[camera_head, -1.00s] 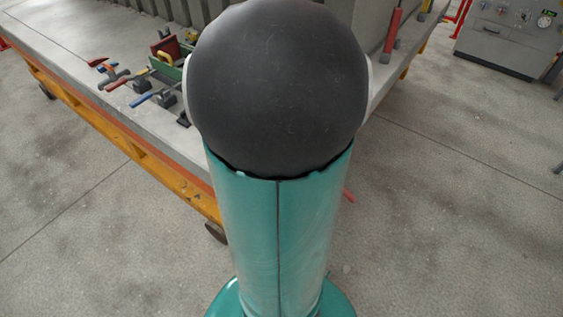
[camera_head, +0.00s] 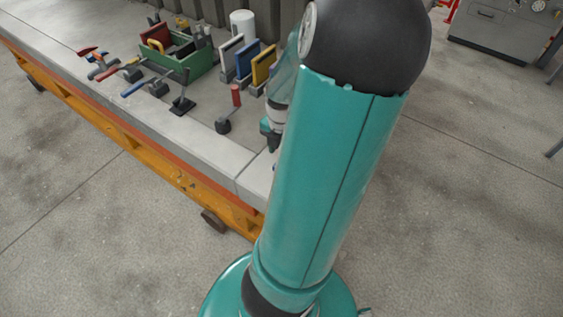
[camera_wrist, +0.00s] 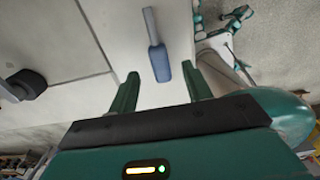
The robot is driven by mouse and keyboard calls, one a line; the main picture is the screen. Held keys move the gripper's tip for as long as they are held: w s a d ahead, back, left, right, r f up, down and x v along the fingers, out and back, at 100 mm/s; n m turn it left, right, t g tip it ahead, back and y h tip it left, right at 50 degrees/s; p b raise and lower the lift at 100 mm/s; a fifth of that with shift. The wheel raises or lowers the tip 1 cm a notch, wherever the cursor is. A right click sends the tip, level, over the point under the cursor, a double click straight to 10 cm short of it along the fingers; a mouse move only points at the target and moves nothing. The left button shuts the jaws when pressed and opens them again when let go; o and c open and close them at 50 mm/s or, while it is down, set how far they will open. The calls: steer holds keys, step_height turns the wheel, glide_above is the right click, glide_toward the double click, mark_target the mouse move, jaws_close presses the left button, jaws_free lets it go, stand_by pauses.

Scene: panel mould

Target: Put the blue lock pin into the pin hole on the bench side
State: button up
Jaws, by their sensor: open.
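The blue lock pin (camera_wrist: 159,63) shows in the wrist view, with a blue grip and a grey shaft pointing away from my gripper. It lies on the pale grey bench top (camera_wrist: 140,97). My gripper (camera_wrist: 160,71) is open, with one green finger on each side of the blue grip and gaps on both sides. Whether the fingers are level with the pin or above it, I cannot tell. In the head view my gripper (camera_head: 269,132) is low over the bench near its front edge, partly hidden by my arm. I cannot make out the pin hole.
A red-handled tool (camera_head: 236,96) stands left of my gripper. A blue-handled clamp (camera_head: 134,88), a black-based tool (camera_head: 182,104) and a green toolbox (camera_head: 180,68) are farther left. Upright panels (camera_head: 264,65) stand behind. The bench's orange side (camera_head: 110,121) faces open floor.

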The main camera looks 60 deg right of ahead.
steer(key=shift+f, duration=1.85)
jaws_close()
steer(key=shift+r, duration=0.2)
